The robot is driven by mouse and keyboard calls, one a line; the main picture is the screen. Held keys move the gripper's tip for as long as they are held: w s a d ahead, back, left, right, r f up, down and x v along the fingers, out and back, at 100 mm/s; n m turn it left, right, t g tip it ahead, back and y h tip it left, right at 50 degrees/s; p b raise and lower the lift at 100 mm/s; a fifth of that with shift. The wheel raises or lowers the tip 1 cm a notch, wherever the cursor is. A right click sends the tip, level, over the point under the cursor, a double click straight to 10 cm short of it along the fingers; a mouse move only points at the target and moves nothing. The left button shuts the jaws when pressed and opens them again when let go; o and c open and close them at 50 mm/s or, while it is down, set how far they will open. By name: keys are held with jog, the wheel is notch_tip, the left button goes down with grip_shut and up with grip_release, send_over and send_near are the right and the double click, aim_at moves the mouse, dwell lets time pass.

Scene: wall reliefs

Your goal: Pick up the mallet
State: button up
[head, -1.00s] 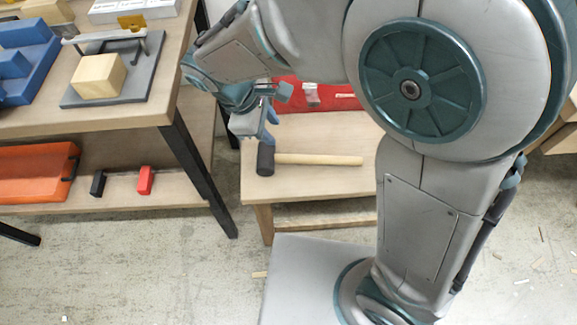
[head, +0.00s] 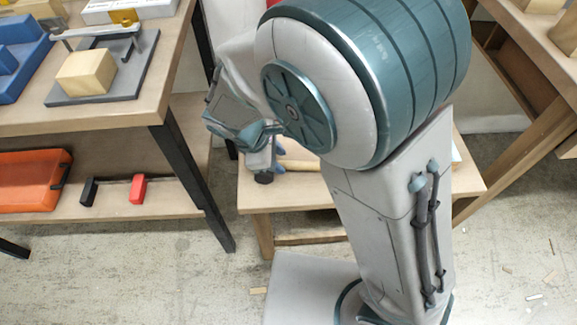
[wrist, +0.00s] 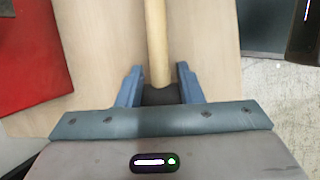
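The mallet has a dark head (head: 264,178) and a pale wooden handle (head: 299,164). It lies on the low wooden bench (head: 285,197), and my arm hides most of the handle in the head view. In the wrist view the handle (wrist: 156,40) runs up the picture from the dark head (wrist: 160,96). My gripper (wrist: 159,68) is open, with one blue finger on each side of the mallet where handle and head meet. Gaps show between the fingertips and the handle. The head is partly hidden by the gripper.
A red case (wrist: 30,55) lies on the bench, left in the wrist view. A workbench at left holds a wood block (head: 86,72) on a grey plate and a blue bin (head: 18,60). Its lower shelf holds an orange box (head: 30,180) and a black-and-red item (head: 138,188).

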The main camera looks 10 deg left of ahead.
aim_at(284, 163)
jog(key=shift+b+x, duration=0.3)
jog(key=shift+x, duration=1.25)
grip_shut()
jog(key=shift+r, duration=0.15)
